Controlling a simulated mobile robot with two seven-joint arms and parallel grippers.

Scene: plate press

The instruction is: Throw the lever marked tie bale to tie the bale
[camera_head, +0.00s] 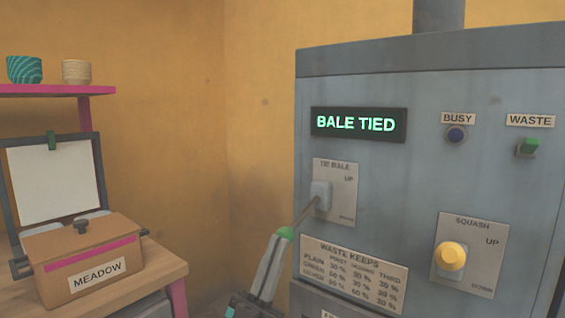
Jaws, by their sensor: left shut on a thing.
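The tie bale lever (306,211) sits on a light plate marked "TIE BALE" on the front of the grey press (430,110). Its rod slants out of a pale boss, down and to the left. My left gripper (284,236) comes up from the bottom edge and is shut on the rod's outer end. The display (358,124) above shows "BALE TIED" in lit green letters. My right gripper is not in view.
A "WASTE KEEPS" sign (354,272) sits below the lever. A box marked "MEADOW" (97,275) stands on a wooden table at left.

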